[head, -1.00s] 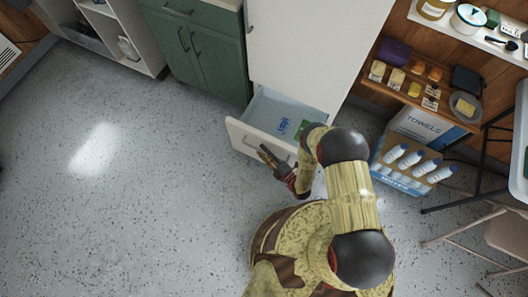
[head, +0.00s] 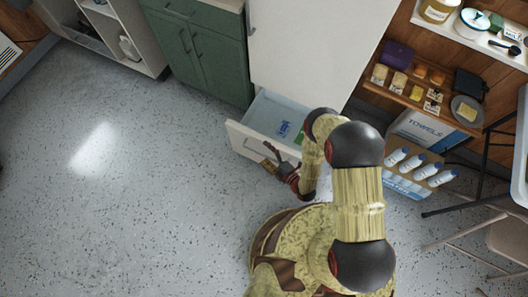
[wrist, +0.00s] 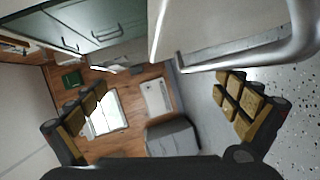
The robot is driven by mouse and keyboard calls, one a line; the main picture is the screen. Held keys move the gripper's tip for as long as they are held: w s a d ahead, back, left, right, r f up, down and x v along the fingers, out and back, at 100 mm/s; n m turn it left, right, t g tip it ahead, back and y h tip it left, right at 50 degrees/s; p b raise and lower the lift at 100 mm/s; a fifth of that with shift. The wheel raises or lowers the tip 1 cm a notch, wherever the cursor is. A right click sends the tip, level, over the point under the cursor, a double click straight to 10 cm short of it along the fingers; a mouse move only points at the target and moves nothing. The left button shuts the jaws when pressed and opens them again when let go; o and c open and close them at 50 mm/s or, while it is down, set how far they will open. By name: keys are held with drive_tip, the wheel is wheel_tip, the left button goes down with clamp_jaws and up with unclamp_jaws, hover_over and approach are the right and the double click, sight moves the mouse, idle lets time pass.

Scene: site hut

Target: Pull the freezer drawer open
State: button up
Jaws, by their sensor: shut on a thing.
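The white freezer drawer (head: 262,141) stands pulled out below the tall white freezer (head: 305,50), with its inside showing. A blue item (head: 283,128) and a green item (head: 299,134) lie in it. My gripper (head: 268,155) is just in front of the drawer front. In the wrist view, the two fingers of my gripper (wrist: 168,100) are spread apart with nothing visible between them. A pale handle bar (wrist: 245,55) crosses the upper right there, beyond the right fingertip. Part of the drawer is hidden by my arm.
A green cabinet (head: 200,60) stands left of the freezer. A shelf with small goods (head: 420,90), a towels box (head: 420,130) and a crate of bottles (head: 410,180) stand at the right. Speckled floor (head: 130,210) is clear at the left.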

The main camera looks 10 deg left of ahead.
drive_tip(key=shift+t+y, duration=0.4)
drive_tip(key=shift+t, duration=0.2)
drive_tip(key=r, duration=0.1)
drive_tip(key=w+r, duration=0.2)
drive_tip(key=r, duration=0.1)
drive_tip(key=shift+w+a+r, duration=0.1)
drive_tip(key=shift+w+a, duration=0.05)
drive_tip(key=f, duration=0.1)
drive_tip(key=s+f+g, duration=0.1)
drive_tip(key=f, duration=0.1)
drive_tip(key=shift+s+h, duration=0.3)
drive_tip(key=shift+h, duration=0.1)
drive_tip(key=shift+c, duration=0.2)
drive_tip(key=shift+s+d+r, duration=0.1)
drive_tip(key=shift+s+d, duration=0.25)
drive_tip(key=shift+d, duration=0.2)
drive_tip(key=c, duration=0.4)
drive_tip(key=shift+s+d, duration=0.25)
drive_tip(key=shift+s, duration=0.05)
drive_tip(key=c, duration=0.9)
drive_tip(key=shift+s+d+f, duration=0.25)
drive_tip(key=shift+s+d, duration=0.7)
drive_tip(key=shift+s, duration=0.1)
drive_tip(key=v, duration=0.5)
drive_tip(key=shift+s+f+p, duration=0.1)
drive_tip(key=shift+f+p, duration=0.25)
